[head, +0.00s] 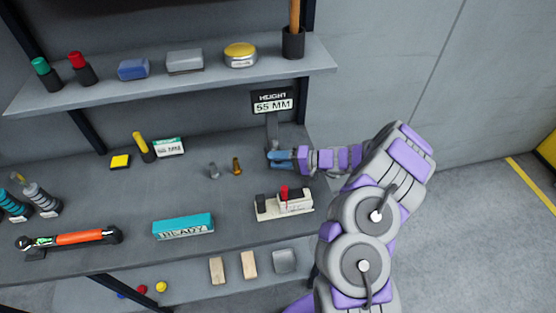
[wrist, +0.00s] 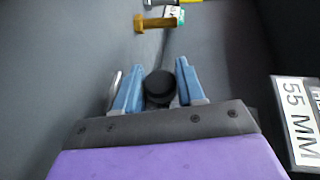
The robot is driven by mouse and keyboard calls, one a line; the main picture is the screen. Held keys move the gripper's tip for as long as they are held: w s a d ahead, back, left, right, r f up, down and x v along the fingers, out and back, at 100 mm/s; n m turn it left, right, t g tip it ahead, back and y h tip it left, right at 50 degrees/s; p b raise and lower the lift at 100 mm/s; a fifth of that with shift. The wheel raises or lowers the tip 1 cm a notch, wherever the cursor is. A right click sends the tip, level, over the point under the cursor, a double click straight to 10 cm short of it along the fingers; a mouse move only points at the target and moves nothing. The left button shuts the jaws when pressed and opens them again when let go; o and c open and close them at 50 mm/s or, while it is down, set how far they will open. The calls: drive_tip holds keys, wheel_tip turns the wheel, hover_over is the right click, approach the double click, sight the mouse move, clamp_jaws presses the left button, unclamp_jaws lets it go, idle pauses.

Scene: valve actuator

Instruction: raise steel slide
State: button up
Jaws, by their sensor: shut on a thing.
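A black sign reading "HEIGHT 55 MM" (head: 272,102) stands at the back right of the bench, on a grey upright post (head: 272,128). My gripper (head: 274,157) is low beside this post, with its blue fingers pointing left. In the wrist view, my gripper (wrist: 157,70) has a round black knob (wrist: 160,87) between its two blue fingers. It is shut on this knob. The steel slide itself is mostly hidden behind the fingers, and I cannot make out its shape. A thin metal edge (wrist: 115,85) shows left of the fingers.
A small grey piece (head: 214,171) and a brass piece (head: 237,166) stand left of my gripper. A white block with a red part (head: 284,203) sits in front. A teal READY box (head: 183,227) is nearer the front edge. The shelf (head: 200,85) hangs above.

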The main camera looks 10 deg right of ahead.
drive_tip(key=shift+f, duration=0.15)
clamp_jaws()
wheel_tip(320, 180, up, 5)
drive_tip(key=shift+f, duration=0.2)
drive_tip(key=o, duration=0.9)
unclamp_jaws()
drive_tip(key=shift+f, duration=0.1)
drive_tip(key=shift+c, duration=0.2)
drive_tip(key=shift+d, duration=0.15)
drive_tip(key=p+v, duration=0.2)
drive_tip(key=v, duration=1.5)
drive_tip(key=shift+d+p, duration=0.2)
drive_tip(key=shift+p, duration=0.2)
